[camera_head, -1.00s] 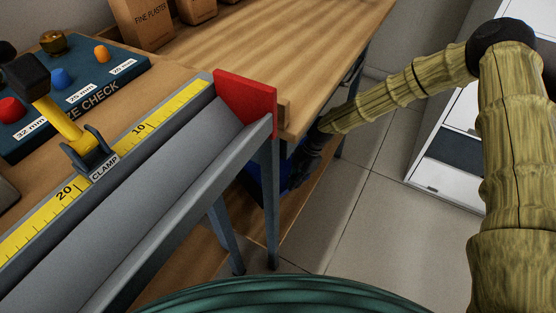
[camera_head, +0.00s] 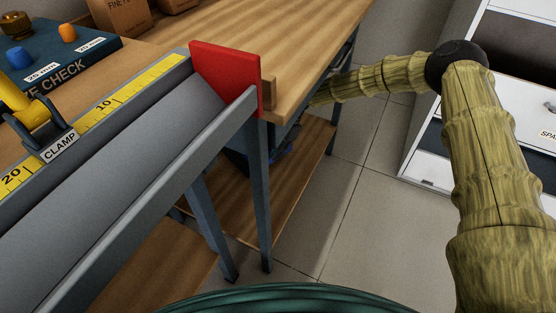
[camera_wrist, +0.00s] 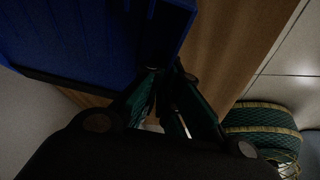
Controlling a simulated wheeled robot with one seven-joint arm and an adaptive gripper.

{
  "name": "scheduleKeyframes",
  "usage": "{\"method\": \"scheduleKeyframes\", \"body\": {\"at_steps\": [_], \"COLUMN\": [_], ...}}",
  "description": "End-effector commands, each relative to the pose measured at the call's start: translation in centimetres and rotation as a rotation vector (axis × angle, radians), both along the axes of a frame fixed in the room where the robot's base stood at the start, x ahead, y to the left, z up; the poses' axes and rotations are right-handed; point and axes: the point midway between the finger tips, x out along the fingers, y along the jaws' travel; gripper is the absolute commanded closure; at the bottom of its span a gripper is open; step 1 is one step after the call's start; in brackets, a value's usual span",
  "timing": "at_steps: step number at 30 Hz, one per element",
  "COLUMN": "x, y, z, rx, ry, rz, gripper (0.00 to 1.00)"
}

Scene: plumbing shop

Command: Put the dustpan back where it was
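A large dark blue piece, which looks like the dustpan (camera_wrist: 90,40), fills the upper left of the wrist view. It is above a wooden shelf (camera_wrist: 235,50). My gripper (camera_wrist: 168,70) has its two dark fingers drawn close together at the near edge of the blue piece and seems to grip it. The contact is in deep shade. In the head view my gripper (camera_head: 288,140) is under the edge of the wooden workbench (camera_head: 290,55), mostly hidden, with only a little dark blue showing by it.
The lower shelf (camera_head: 300,185) of the bench is largely bare. A grey measuring trough (camera_head: 140,150) with a red end plate (camera_head: 226,78) stands at the left. A white drawer cabinet (camera_head: 430,170) stands at the right. Tiled floor lies open between bench and cabinet.

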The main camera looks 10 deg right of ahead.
Motion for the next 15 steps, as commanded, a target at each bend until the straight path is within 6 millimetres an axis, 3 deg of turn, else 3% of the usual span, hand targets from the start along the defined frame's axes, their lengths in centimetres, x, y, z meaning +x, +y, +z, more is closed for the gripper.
{"method": "scheduleKeyframes", "body": {"at_steps": [1,4,15], "x": [-0.2,-0.2,-0.1], "y": [0.0,-0.1,-0.1], "z": [-1.4,-2.8,-3.1], "rx": [0.0,-0.001,-0.001], "ry": [0.004,0.004,0.001], "rz": [-0.001,-0.001,-0.001], "gripper": [1.0,1.0,1.0]}}
